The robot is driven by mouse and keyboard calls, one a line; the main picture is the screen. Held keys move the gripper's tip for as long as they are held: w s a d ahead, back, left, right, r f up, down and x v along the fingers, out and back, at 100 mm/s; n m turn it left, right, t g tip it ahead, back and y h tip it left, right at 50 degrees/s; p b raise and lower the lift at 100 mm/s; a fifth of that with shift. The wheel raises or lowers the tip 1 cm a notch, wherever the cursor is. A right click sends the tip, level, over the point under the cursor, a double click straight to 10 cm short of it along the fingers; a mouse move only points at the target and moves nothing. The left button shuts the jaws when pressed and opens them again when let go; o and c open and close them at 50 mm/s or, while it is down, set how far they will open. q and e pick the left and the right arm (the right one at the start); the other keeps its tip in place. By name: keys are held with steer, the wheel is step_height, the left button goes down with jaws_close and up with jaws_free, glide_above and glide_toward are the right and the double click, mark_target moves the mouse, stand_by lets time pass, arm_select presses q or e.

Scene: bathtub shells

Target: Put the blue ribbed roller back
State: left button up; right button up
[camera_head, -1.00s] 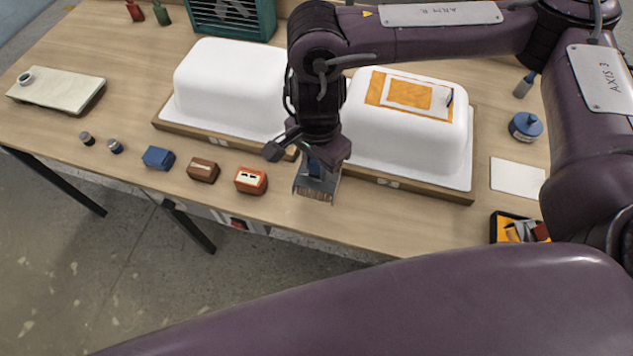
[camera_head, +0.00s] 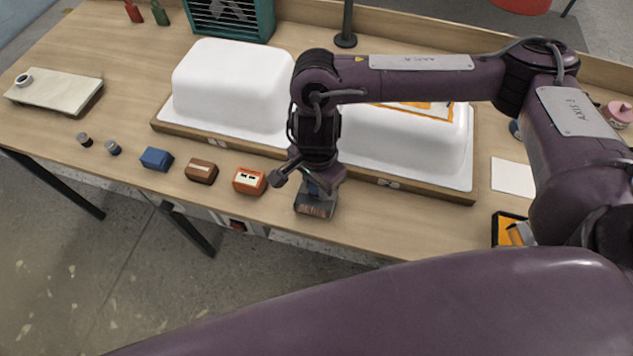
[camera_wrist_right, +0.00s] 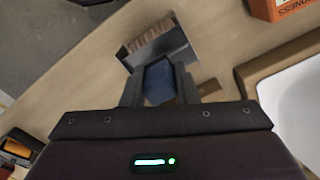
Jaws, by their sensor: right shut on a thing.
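My right gripper (camera_head: 313,187) is shut on the blue part of a tool, which I take for the blue ribbed roller (camera_head: 315,207). A grey metal part with a ribbed brownish face sits at its far end. It hangs at the table's front edge, just right of the orange box. Whether it touches the table I cannot tell. In the right wrist view the blue part of the roller (camera_wrist_right: 158,82) is between the fingers (camera_wrist_right: 158,90), with the grey part beyond. My left gripper is not in view.
The orange box (camera_head: 249,181), brown block (camera_head: 201,170) and blue block (camera_head: 156,158) stand in a row to the left, with two small cylinders (camera_head: 113,148) beyond. Two white tub shells (camera_head: 232,85) stand behind. A black-rimmed tray (camera_head: 496,228) is at right, partly hidden.

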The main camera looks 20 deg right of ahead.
steer(key=o, duration=0.9)
steer(key=shift+r+p, duration=0.3)
steer(key=shift+p, duration=0.15)
steer(key=shift+r, duration=0.4)
step_height(320, 180, up, 11)
steer(key=shift+f, duration=0.1)
